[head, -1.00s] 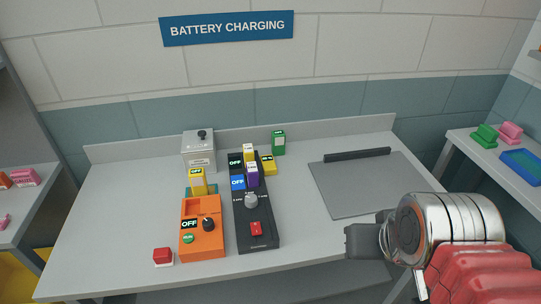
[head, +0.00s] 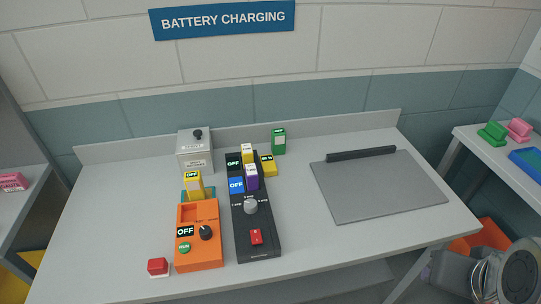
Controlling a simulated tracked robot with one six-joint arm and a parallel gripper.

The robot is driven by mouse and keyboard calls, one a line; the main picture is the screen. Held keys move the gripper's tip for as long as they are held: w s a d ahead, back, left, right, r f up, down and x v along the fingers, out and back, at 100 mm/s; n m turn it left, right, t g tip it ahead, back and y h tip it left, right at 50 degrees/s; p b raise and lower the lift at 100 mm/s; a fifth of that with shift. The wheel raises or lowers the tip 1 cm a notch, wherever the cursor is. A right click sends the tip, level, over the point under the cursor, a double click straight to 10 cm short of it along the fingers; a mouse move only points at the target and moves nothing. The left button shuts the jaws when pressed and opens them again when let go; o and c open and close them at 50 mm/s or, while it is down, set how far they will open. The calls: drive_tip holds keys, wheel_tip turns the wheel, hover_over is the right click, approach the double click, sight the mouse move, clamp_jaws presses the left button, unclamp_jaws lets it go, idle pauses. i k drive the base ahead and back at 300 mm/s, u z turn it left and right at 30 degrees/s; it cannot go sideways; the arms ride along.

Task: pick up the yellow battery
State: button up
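Several yellow items that could be the yellow battery show on the bench. A yellow block (head: 194,184) with an OFF label stands upright behind the orange charger (head: 198,248). Another yellow-and-white block (head: 247,153) stands upright at the far end of the black charger (head: 258,229). A low yellow piece (head: 268,165) with a dark label sits just right of it. My arm (head: 518,275) shows at the bottom right corner, low and beyond the bench's front right, far from all of these. Its gripper fingers cannot be made out.
A purple block (head: 252,177) stands on the black charger. A green block (head: 278,141), a grey box with a black knob (head: 196,156) and a red button (head: 158,267) stand around the chargers. A grey flat plate (head: 385,190) lies at right. The bench's left side is clear.

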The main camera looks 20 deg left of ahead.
sight(247, 152)
drive_tip(key=z, duration=0.75)
drive_tip(key=k, duration=0.9)
drive_tip(key=u, duration=1.85)
drive_tip(key=i, duration=0.55)
drive_tip(key=u, duration=0.05)
